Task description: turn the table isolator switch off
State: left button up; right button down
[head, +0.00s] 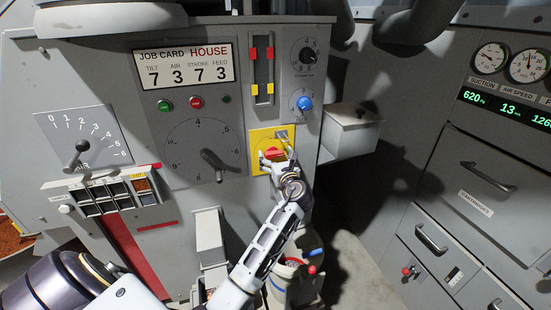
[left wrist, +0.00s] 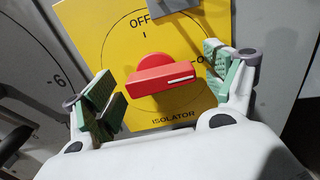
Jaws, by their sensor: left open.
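The isolator switch is a red handle (left wrist: 163,84) on a yellow plate (left wrist: 120,45). In the left wrist view OFF is printed above it, and a partly hidden label starting with O is at right. The handle lies roughly level, tilted slightly, with its white mark pointing right towards that label. In the head view the red handle (head: 273,154) and yellow plate (head: 257,135) are on the right of the grey panel. My left gripper (head: 274,158) is open at the plate, its green-padded fingers (left wrist: 158,90) on either side of the handle, with visible gaps. My right gripper is not in view.
A large dial (head: 200,150) is left of the plate, and a blue knob (head: 304,103) is above right. A grey box (head: 350,135) juts out right of the panel. Several small levers (head: 113,192) stand at lower left. A grey metal plate (left wrist: 177,5) overlaps the yellow plate's top.

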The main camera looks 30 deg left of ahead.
pick_arm(q)
jog(key=shift+c, duration=0.8)
jog(key=c, duration=0.7)
jog(key=shift+c, duration=0.8)
